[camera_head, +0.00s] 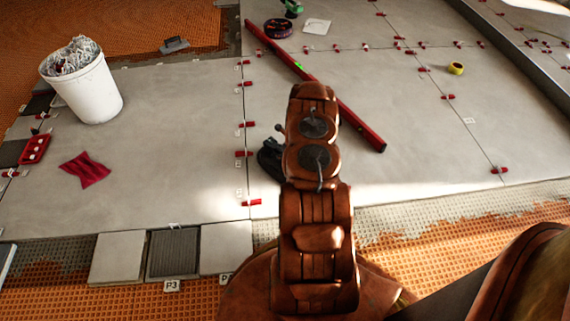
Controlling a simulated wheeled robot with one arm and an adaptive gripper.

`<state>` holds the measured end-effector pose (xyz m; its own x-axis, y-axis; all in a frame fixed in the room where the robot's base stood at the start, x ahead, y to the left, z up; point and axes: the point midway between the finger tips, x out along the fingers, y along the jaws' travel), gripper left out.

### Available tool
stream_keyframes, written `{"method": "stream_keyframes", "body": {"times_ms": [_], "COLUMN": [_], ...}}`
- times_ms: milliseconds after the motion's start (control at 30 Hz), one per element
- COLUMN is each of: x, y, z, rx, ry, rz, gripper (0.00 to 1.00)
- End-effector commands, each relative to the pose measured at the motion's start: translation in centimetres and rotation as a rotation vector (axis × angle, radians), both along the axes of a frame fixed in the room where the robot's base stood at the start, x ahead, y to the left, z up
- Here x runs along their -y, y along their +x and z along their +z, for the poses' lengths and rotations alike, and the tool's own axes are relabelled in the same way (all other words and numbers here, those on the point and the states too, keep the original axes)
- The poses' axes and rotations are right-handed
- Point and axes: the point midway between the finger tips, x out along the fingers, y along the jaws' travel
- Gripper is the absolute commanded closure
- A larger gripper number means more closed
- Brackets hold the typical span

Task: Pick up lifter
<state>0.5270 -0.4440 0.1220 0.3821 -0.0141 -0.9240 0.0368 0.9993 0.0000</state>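No thing here can be surely named as the lifter. A small green and black tool (292,8) is cut off by the top edge of the view. A grey item with a raised part, like a handle (174,44), lies at the upper left near the orange mat; I cannot tell whether either is the lifter. My brown arm rises through the middle of the view. A black part, apparently my gripper (270,159), shows just left of the arm over the tiles. The arm hides most of it, so its fingers and anything in them cannot be made out.
A long red level (345,112) lies diagonally behind my arm. A white bucket (88,92), a red cloth (86,169) and a red tray (34,149) are at left. Yellow tape (456,68) is at right. Red clips line the tile joints. Large tile areas are bare.

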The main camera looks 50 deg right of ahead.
Motion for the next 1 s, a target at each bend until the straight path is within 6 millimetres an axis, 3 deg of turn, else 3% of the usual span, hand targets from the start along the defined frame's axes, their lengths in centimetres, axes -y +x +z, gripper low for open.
{"method": "stream_keyframes", "body": {"times_ms": [67, 567, 1000], "x": [0.01, 0.00, 0.00], "y": [0.00, -0.01, 0.02], "z": [0.00, -0.01, 0.04], "rx": [0.000, 0.000, 0.000], "ry": [0.000, 0.000, 0.000], "rz": [0.000, 0.000, 0.000], "gripper": [0.47, 0.99, 1.00]}}
